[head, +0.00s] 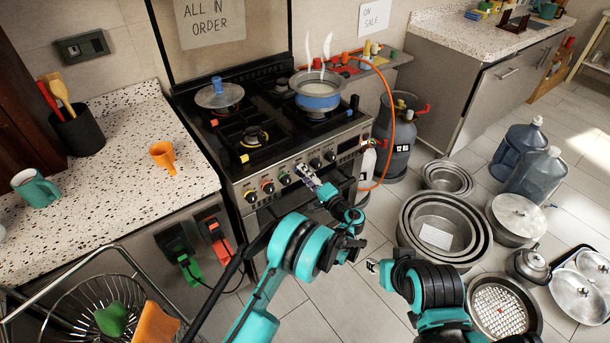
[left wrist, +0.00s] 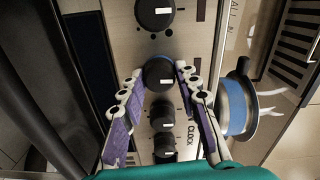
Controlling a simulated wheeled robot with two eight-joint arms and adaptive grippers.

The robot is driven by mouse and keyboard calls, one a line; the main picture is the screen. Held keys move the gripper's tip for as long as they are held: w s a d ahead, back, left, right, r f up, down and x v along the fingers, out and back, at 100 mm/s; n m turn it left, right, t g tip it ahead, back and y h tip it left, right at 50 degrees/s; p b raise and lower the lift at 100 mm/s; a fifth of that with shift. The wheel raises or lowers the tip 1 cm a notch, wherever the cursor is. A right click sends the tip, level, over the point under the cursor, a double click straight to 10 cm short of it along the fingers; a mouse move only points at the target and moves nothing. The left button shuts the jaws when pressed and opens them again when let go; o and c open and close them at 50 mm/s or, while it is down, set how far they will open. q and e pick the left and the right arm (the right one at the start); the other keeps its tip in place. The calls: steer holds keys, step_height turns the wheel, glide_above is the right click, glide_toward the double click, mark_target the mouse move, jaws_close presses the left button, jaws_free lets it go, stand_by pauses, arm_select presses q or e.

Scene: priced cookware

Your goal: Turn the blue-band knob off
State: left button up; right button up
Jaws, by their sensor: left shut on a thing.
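The stove's front panel (head: 240,187) carries a row of black knobs, some with small coloured bands. My left gripper (head: 303,173) reaches the panel and hides part of the knob at its tips. In the left wrist view its two purple-lined fingers are closed on both sides of a black knob (left wrist: 158,72) with a white mark.
An orange hose (head: 391,120) runs down to a gas cylinder (head: 398,140) right of the stove. Metal pots (head: 408,215) and water jugs (head: 537,175) crowd the floor at right. A wire basket (head: 60,310) is at lower left.

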arm_select(q)
steer(key=shift+n, duration=0.3)
stand_by(0.4)
steer(key=o, duration=0.9)
steer(key=v, duration=0.7)
steer(key=shift+s, duration=0.2)
steer(key=shift+d, duration=0.1)
